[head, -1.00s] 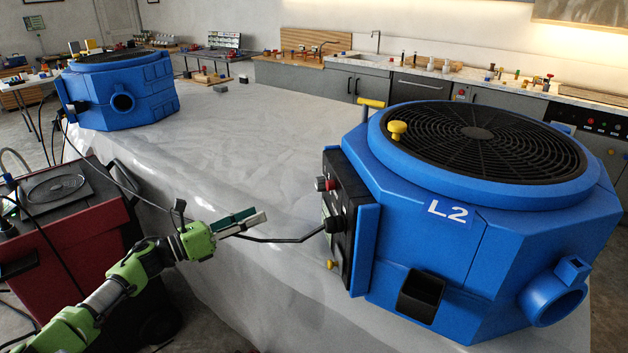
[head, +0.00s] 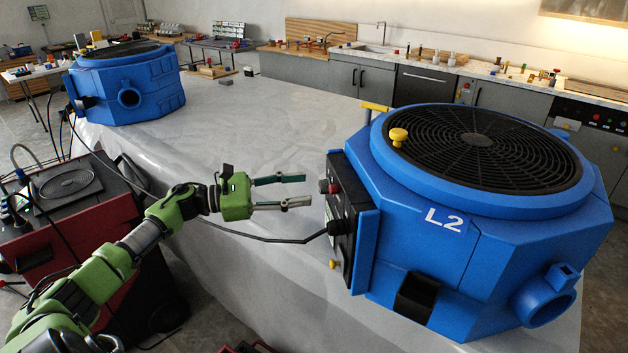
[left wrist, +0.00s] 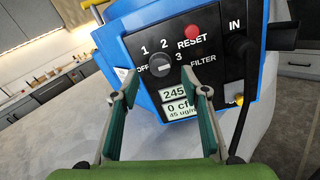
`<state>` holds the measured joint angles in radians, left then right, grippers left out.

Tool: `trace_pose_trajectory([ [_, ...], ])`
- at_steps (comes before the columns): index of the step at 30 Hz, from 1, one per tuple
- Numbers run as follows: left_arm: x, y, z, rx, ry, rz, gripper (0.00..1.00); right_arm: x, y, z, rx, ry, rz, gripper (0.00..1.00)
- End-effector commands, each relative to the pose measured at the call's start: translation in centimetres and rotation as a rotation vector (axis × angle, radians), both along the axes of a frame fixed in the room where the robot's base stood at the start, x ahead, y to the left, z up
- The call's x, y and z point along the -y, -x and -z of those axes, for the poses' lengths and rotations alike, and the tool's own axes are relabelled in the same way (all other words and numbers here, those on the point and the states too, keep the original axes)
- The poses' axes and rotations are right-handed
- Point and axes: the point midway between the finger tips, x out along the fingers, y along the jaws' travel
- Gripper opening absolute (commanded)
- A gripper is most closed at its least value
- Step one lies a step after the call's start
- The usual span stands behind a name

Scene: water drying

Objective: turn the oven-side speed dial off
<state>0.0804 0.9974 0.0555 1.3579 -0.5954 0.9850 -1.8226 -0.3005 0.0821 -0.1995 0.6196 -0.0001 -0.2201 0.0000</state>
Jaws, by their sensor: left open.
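The blue drying machine marked L2 (head: 490,255) stands on the white-covered table at the right. Its black control panel (head: 341,190) faces left; it also shows in the left wrist view (left wrist: 215,62). The speed dial (left wrist: 160,68) is a dark round knob among the marks OFF, 1, 2 and 3; its exact setting is hard to read. My left gripper (head: 303,190) is open and empty, just left of the panel, apart from it. In the left wrist view its fingers (left wrist: 160,88) point at the panel, one either side below the dial. My right gripper is not in view.
A red RESET button (left wrist: 192,32) sits right of the dial. A black cable (head: 270,239) plugs into the panel, below my gripper. A second blue machine (head: 125,88) stands at the far left. The table (head: 250,130) between is mostly clear.

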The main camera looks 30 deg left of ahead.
Motion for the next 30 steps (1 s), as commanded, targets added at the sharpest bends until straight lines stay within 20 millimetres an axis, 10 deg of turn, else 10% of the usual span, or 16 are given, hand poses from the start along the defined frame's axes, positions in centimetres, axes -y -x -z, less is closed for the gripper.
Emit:
trace_pose_trajectory([
  [20, 3.0, -3.0, 0.0, -0.001, 0.001, 0.000, 0.42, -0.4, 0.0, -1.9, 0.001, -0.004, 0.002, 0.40],
  [24, 3.0, -3.0, 0.0, -0.001, 0.001, 0.000, 0.05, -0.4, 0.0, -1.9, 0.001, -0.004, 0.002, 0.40],
  [30, 3.0, -3.0, 0.0, -0.002, 0.002, 0.000, 0.03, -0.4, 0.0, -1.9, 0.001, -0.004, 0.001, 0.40],
])
